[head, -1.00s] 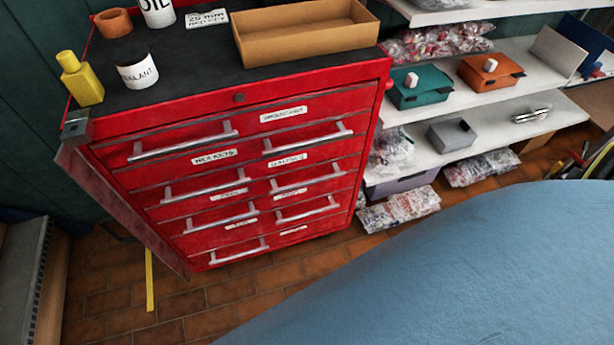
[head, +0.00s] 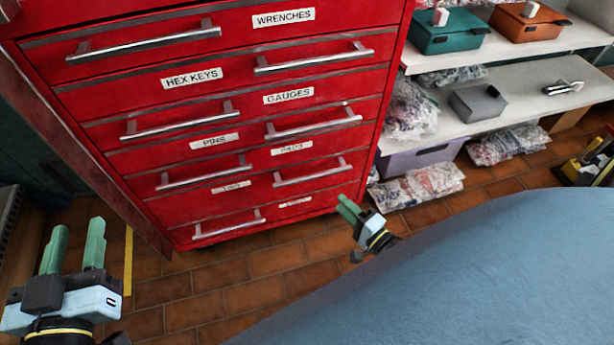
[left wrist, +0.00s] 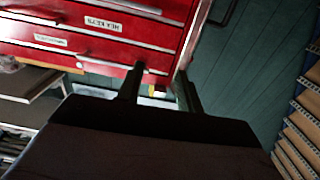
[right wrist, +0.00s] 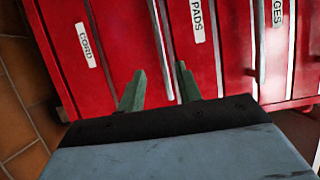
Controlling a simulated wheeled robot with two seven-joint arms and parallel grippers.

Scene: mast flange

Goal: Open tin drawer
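The red drawer cabinet has several closed full-width drawers. One low drawer has a small label (head: 231,187) that seems to read "TIN", though blurred. Its bar handle (head: 312,174) is at the right, above the CORD drawer. My right gripper (head: 348,206) is open and empty, below and right of this handle in the head view. In the right wrist view its fingers (right wrist: 160,72) point at the cabinet, with the bar handle (right wrist: 161,40) lined up between them; contact cannot be told. My left gripper (head: 74,243) is open and empty, left of the cabinet; its fingers also show in the left wrist view (left wrist: 157,82).
Other drawers carry handles and labels such as WRENCHES (head: 284,17) and PINS (head: 214,140). White shelves (head: 520,105) with boxes and bags stand to the right. A blue surface (head: 460,280) fills the lower right. Brick-tile floor (head: 220,300) is open before the cabinet.

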